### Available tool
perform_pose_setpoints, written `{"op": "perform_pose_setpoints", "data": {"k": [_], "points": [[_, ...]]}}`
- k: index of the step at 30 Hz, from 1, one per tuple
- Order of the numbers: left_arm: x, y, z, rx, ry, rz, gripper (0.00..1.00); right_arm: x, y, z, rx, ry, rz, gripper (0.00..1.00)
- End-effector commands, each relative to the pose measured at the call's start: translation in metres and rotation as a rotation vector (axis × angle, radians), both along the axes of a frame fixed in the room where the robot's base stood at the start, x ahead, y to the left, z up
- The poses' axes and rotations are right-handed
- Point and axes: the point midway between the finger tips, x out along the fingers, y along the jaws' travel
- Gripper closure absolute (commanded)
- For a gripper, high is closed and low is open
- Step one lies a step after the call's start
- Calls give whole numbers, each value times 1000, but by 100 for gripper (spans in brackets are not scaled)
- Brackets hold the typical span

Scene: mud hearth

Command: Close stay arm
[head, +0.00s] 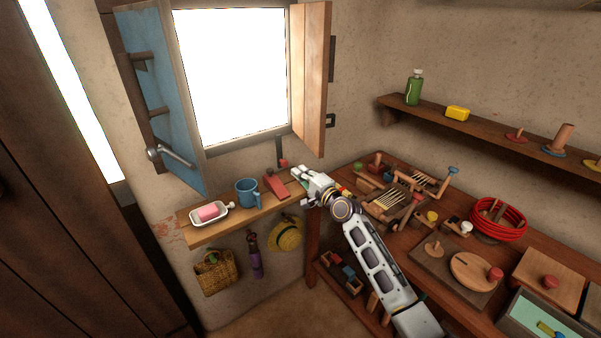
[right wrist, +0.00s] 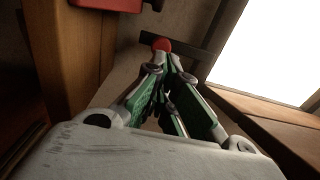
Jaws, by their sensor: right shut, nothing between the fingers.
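The window's stay arm (head: 280,150) appears to be the dark bar hanging below the sill, with a red knob (head: 283,162) at its lower end. In the right wrist view the dark bar (right wrist: 195,47) runs behind the red knob (right wrist: 161,44). My right gripper (head: 296,173) is shut and empty, just below and right of the knob in the head view. In the right wrist view its fingertips (right wrist: 166,65) point at the knob and look very close; I cannot tell whether they touch. My left gripper is not in view.
A blue shutter (head: 166,100) and a wooden shutter (head: 313,75) stand open beside the window. The wall shelf (head: 220,228) below holds a soap dish (head: 208,213), a blue mug (head: 247,192) and a red block (head: 276,186). A cluttered workbench (head: 385,228) stands right.

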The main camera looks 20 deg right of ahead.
Motion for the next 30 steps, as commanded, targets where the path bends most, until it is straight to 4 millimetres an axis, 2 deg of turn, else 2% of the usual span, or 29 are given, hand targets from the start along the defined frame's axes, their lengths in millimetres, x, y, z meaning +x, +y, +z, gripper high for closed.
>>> {"op": "perform_pose_setpoints", "data": {"k": [11, 30], "points": [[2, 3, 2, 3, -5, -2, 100, -19, -7, 0, -1, 1, 0, 100], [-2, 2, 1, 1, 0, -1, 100, -73, -27, 0, 0, 1, 0, 100]]}}
